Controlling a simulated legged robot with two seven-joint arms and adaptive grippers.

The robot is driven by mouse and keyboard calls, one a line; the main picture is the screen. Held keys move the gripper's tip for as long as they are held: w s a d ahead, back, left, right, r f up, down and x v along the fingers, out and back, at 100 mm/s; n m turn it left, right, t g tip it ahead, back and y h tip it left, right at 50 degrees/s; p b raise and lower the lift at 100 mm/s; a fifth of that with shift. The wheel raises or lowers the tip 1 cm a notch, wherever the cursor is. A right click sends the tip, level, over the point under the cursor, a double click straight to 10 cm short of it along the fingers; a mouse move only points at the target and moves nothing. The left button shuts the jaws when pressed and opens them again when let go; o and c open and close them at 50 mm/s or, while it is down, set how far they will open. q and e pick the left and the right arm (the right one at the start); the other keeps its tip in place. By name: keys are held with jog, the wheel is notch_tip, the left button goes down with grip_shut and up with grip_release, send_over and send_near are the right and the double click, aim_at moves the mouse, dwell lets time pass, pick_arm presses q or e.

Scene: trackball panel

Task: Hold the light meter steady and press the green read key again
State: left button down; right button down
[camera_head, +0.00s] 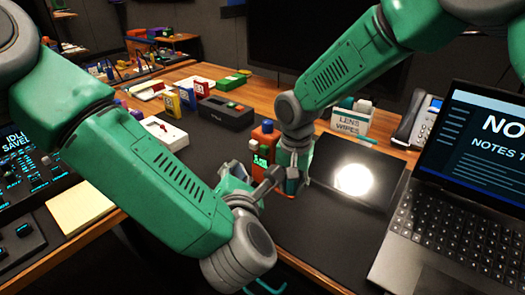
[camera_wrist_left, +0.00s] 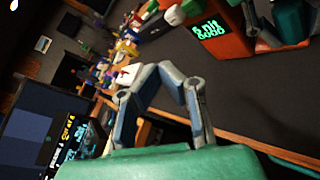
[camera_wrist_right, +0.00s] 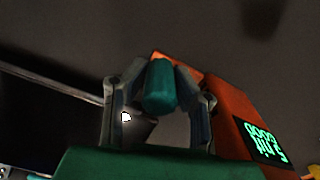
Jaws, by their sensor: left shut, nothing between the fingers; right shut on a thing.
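The light meter (camera_head: 265,135) is an orange body with a black screen and green digits. It stands on the dark mat, and the grippers partly cover it. Its lit screen shows in the left wrist view (camera_wrist_left: 210,27) and in the right wrist view (camera_wrist_right: 262,140). My right gripper (camera_wrist_right: 160,85) is shut on the meter, with a teal rounded piece between its fingers beside the orange body. My left gripper (camera_wrist_left: 166,70) is shut and empty, close to the meter but apart from it in its wrist view.
Farther right is a laptop (camera_head: 440,190), with a phone (camera_head: 418,120) behind. A lens wipes box (camera_head: 351,121), a black box (camera_head: 226,112) and a white box (camera_head: 166,132) stand around.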

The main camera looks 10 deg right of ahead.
aim_at(264, 150)
pick_arm(q)
jog(key=shift+s, duration=0.1)
jog(key=s+r, duration=0.4)
jog(key=s, duration=0.3)
jog(key=shift+s+r, duration=0.2)
jog(key=shift+s, duration=0.15)
dwell(0.5)
pick_arm(e)
jog(key=c, duration=1.3)
grip_release()
jog(key=shift+o, duration=0.2)
notch_tip(264, 150, up, 12)
jog(key=shift+f, duration=0.1)
jog(key=o, duration=0.3)
jog(key=shift+o, duration=0.2)
